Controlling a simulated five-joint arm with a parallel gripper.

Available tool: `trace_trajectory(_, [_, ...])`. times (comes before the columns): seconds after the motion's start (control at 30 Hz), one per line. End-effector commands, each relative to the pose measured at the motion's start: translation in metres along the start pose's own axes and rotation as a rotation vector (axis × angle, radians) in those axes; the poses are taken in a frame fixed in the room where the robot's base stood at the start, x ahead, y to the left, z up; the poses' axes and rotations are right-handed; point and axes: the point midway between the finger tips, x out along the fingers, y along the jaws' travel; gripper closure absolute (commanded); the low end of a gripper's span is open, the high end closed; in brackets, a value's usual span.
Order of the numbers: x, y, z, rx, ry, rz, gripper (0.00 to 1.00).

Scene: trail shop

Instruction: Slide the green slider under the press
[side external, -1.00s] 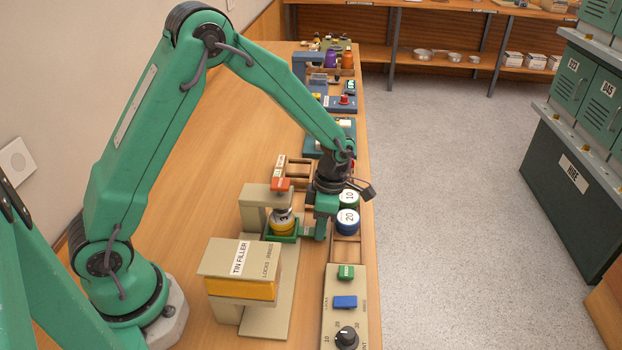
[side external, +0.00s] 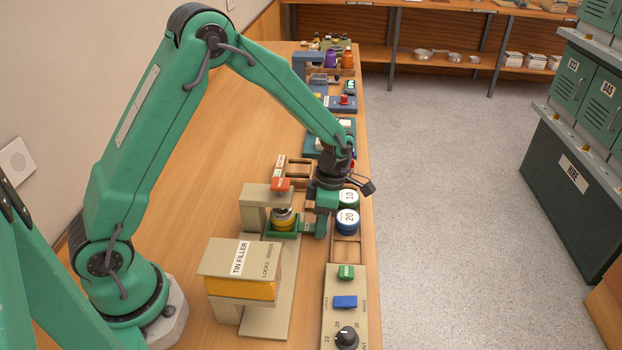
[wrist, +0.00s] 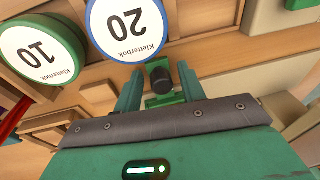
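The green slider (side external: 283,235) sits at the base of the beige press (side external: 262,195), holding a yellow and dark tin (side external: 284,221) beneath the press head. The top of the tin is hidden by the head. The slider's green tab with a dark knob (wrist: 160,78) points towards my gripper (side external: 321,232). In the wrist view, my gripper (wrist: 160,90) has its two fingers apart, one on each side of the knob, with gaps visible.
A blue-lidded "20" tin (side external: 347,221) and a green-lidded "10" tin (side external: 348,198) stand close to the right of my gripper. The tin filler (side external: 241,270) is nearer the camera, with a control panel (side external: 345,310) to its right. Open bench lies to the left.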

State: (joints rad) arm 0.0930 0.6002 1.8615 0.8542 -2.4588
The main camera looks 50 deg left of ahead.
Motion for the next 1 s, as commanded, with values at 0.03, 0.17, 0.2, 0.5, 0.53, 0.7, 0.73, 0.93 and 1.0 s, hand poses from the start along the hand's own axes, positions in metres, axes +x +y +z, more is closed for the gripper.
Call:
trace_trajectory(0.03, [-0.001,0.000,0.000,0.000,0.000,0.000,0.60])
trace_trajectory(0.17, [-0.006,0.000,-0.001,0.000,-0.001,0.000,0.60])
trace_trajectory(0.2, [-0.008,-0.001,-0.001,0.000,-0.001,0.001,0.60])
trace_trajectory(0.5, [-0.020,-0.002,-0.003,0.000,0.000,0.000,0.60])
trace_trajectory(0.53, [-0.021,-0.002,-0.003,0.000,-0.001,0.000,0.60])
trace_trajectory(0.7, [-0.028,-0.003,-0.004,0.000,0.000,0.000,0.60])
trace_trajectory(0.73, [-0.029,-0.003,-0.004,0.000,0.000,0.000,0.60])
trace_trajectory(0.93, [-0.038,-0.004,-0.005,0.000,0.000,0.000,0.60])
trace_trajectory(1.0, [-0.041,-0.004,-0.006,0.000,0.000,0.000,0.60])
